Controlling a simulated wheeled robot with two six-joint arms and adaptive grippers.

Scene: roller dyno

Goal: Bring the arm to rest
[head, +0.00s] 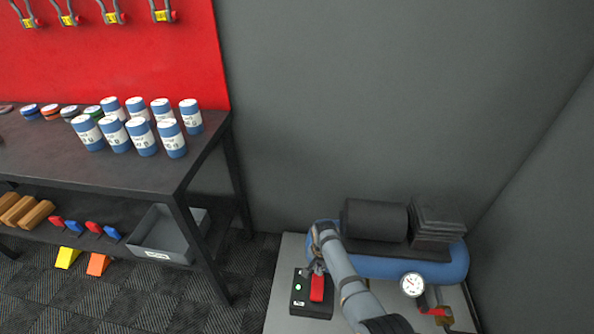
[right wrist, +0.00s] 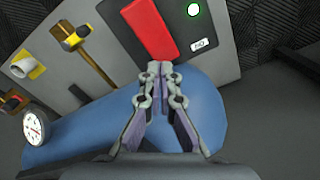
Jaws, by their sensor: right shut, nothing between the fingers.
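My right arm comes in from the bottom of the head view, and its gripper (head: 316,264) is over the blue compressor tank, by a black switch box. In the right wrist view the right gripper (right wrist: 158,68) is shut with its fingertips together and nothing between them. The tips are close to the red switch lever (right wrist: 150,30); I cannot tell whether they touch it. The lever also shows in the head view (head: 317,288), on the black box (head: 300,305) with a lit green lamp (head: 298,287). My left gripper is not in view.
The blue tank (head: 378,266) carries a black motor block (head: 375,220) and has a gauge (head: 413,285) and a red-handled valve (head: 437,311). A dark workbench (head: 130,175) with several blue cans stands at left, a grey bin (head: 165,238) on its lower shelf. Walls close off the back and right.

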